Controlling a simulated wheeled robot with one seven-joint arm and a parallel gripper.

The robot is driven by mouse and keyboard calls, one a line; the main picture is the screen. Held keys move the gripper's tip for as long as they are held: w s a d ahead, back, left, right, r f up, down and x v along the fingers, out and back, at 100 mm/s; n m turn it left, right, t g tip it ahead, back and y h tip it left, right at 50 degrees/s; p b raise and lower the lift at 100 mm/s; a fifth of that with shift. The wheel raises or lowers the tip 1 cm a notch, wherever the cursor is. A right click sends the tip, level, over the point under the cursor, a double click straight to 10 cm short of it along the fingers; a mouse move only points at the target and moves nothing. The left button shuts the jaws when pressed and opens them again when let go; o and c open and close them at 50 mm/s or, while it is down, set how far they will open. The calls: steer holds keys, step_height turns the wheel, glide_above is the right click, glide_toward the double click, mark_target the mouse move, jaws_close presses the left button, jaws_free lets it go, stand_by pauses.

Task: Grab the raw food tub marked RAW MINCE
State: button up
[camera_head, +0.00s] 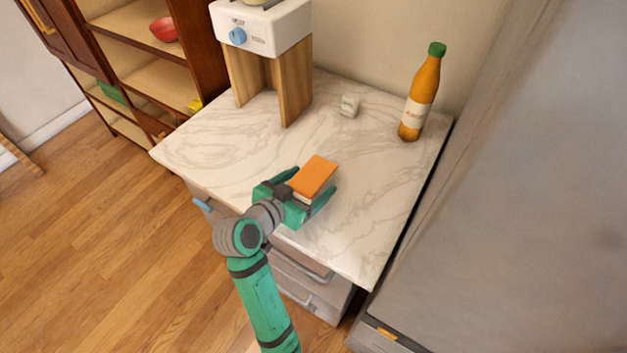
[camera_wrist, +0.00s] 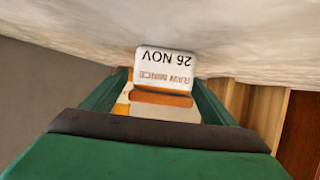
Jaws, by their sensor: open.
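The raw food tub (camera_head: 315,175) has an orange lid and sits on the marble-patterned counter near its front edge. In the wrist view the tub (camera_wrist: 167,62) shows a white side with upside-down text reading RAW MINCE and 26 NOV; its orange lid faces my gripper's side of the picture. My gripper (camera_head: 305,193) is open, with one green finger on each side of the tub. The fingers also flank it in the wrist view (camera_wrist: 164,98). Whether either finger touches the tub cannot be told. The tub's lower part is partly hidden by my gripper.
On the counter (camera_head: 215,152) are a small white item (camera_head: 349,105), an orange bottle with a green cap (camera_head: 421,95) and a white dispenser with a blue knob (camera_head: 262,28) on wooden legs. A tall grey surface (camera_head: 520,210) stands at right, a wooden shelf (camera_head: 140,60) at left.

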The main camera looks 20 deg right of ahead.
steer(key=shift+x, duration=1)
steer(key=shift+r, duration=0.1)
steer(key=c, duration=1.5)
steer(key=shift+o, duration=0.2)
